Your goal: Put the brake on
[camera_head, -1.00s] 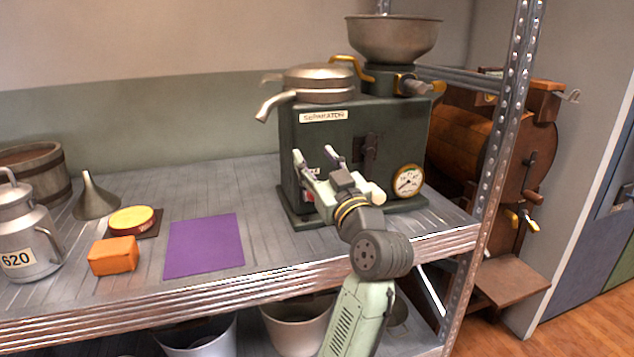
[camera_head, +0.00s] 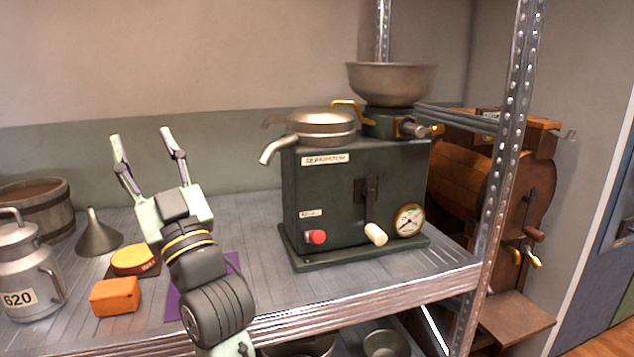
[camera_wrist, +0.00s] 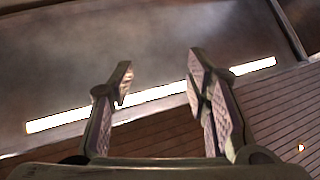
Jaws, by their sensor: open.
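The dark green separator (camera_head: 335,185) stands upright on the shelf, right of centre in the head view. A red knob (camera_head: 316,237) sits low on its front, under a small label (camera_head: 311,213) too blurred to read surely. A crank with a white handle (camera_head: 376,234) hangs down beside the round gauge (camera_head: 409,220). Which part is the brake I cannot tell for certain. My gripper (camera_head: 145,138) is open and empty, fingers pointing up, well left of the separator and apart from it. The wrist view shows its spread fingers (camera_wrist: 160,68) with nothing between them.
A purple mat (camera_head: 234,262) lies partly behind my arm. A yellow-topped block (camera_head: 133,260), an orange block (camera_head: 115,296), a funnel (camera_head: 98,234), a milk can (camera_head: 30,270) and a wooden tub (camera_head: 42,208) stand left. A metal post (camera_head: 506,150) rises right of the separator.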

